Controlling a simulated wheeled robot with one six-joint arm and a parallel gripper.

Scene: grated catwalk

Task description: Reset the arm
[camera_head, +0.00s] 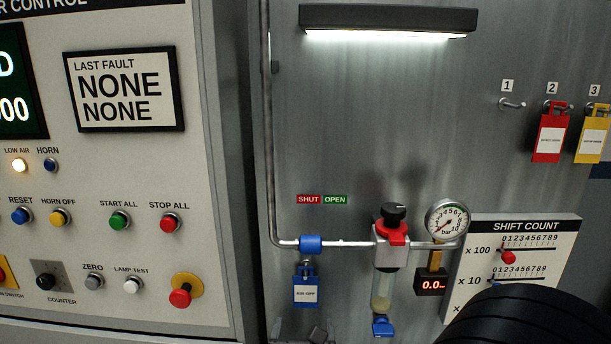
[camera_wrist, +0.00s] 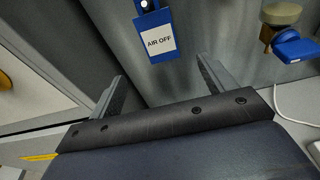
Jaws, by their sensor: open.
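My gripper (camera_wrist: 160,68) is open and empty, its two grey fingers spread apart in the wrist view. In the head view, grey parts at the bottom edge (camera_head: 302,332) look like its tip, just below a blue tag (camera_head: 306,290). That tag reads AIR OFF in the wrist view (camera_wrist: 158,38), where it hangs beyond the fingertips, apart from them. In the head view it hangs under a blue fitting (camera_head: 311,244) on the pipe. A black ribbed part of my arm fills the lower right of the head view.
A regulator (camera_head: 391,232) with a black knob, a gauge (camera_head: 447,220) and a SHIFT COUNT board (camera_head: 517,228) stand to the right. A control panel (camera_head: 120,180) with several buttons is on the left. Hook 1 (camera_head: 512,104) is bare; red (camera_head: 550,140) and yellow (camera_head: 592,140) tags hang beside it.

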